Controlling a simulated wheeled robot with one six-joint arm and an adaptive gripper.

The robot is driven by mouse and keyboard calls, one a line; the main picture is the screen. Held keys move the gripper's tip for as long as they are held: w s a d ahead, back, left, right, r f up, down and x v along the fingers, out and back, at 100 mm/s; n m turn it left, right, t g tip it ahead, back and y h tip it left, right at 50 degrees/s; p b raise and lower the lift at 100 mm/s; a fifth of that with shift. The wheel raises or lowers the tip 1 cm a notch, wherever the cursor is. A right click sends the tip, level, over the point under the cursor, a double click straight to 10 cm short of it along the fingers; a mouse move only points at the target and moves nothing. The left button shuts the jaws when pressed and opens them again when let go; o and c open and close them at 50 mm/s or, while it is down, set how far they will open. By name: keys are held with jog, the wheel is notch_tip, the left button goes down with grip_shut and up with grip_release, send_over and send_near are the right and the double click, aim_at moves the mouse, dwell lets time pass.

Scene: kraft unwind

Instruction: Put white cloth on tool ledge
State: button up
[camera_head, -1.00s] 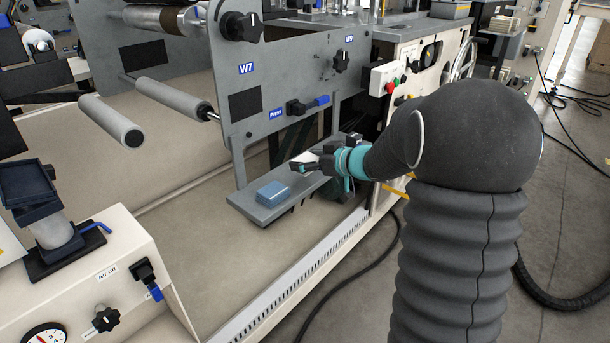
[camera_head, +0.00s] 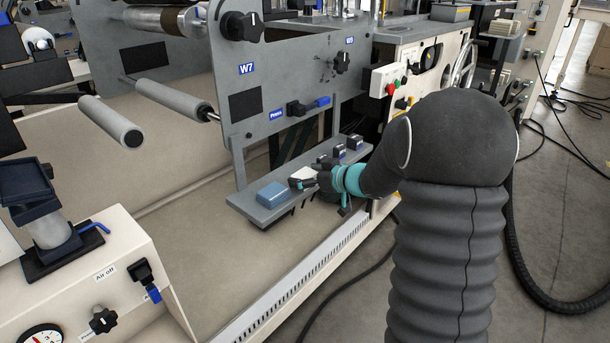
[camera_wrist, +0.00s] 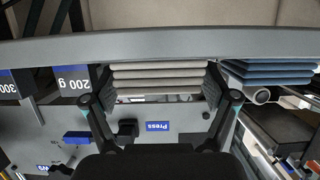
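The white cloth (camera_head: 301,173) is a small folded stack; its layered edge fills the space between my fingers in the wrist view (camera_wrist: 158,74). My gripper (camera_head: 306,181) has a finger against each side of it, also in the wrist view (camera_wrist: 160,86), and is shut on it. The tool ledge (camera_head: 245,204) is a narrow grey shelf below the machine's side plate; its edge crosses the upper wrist view (camera_wrist: 150,48). The cloth is at the ledge's surface, over its middle. I cannot tell whether it bears on the ledge.
A folded blue cloth (camera_head: 273,194) lies on the ledge just left of the white one, close to a finger in the wrist view (camera_wrist: 268,72). A Press knob (camera_head: 296,108) is above.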

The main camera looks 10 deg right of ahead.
dwell(0.3)
jog(key=shift+r, duration=0.2)
jog(key=shift+s+d+r, duration=0.2)
jog(key=shift+s+d, duration=0.05)
jog(key=shift+s, duration=0.05)
jog(key=s+d+r+m+t+h+p, duration=0.1)
jog(key=s+d+r+m+h, duration=0.3)
jog(key=s+r, duration=0.35)
jog(key=s+d+r+m+t+h, duration=0.1)
jog(key=s+d+r+m+h, duration=0.1)
jog(key=s+d+r+h, duration=0.45)
jog(key=s+a+f+g, duration=0.2)
jog(key=s+a, duration=0.2)
jog(key=s, duration=0.4)
jog(key=s+a+f+g+y, duration=0.1)
jog(key=s+a+f+g, duration=0.2)
jog(key=s, duration=0.5)
jog(key=s+a+f+m+g+y, duration=0.1)
jog(key=s+a+f+g, duration=0.1)
jog(key=s+a, duration=0.3)
jog(key=s+f, duration=0.1)
jog(key=s, duration=0.2)
jog(key=shift+a+f+g, duration=0.15)
jog(key=shift+a+g, duration=0.15)
jog(key=shift+g, duration=0.1)
jog(key=shift+s, duration=0.1)
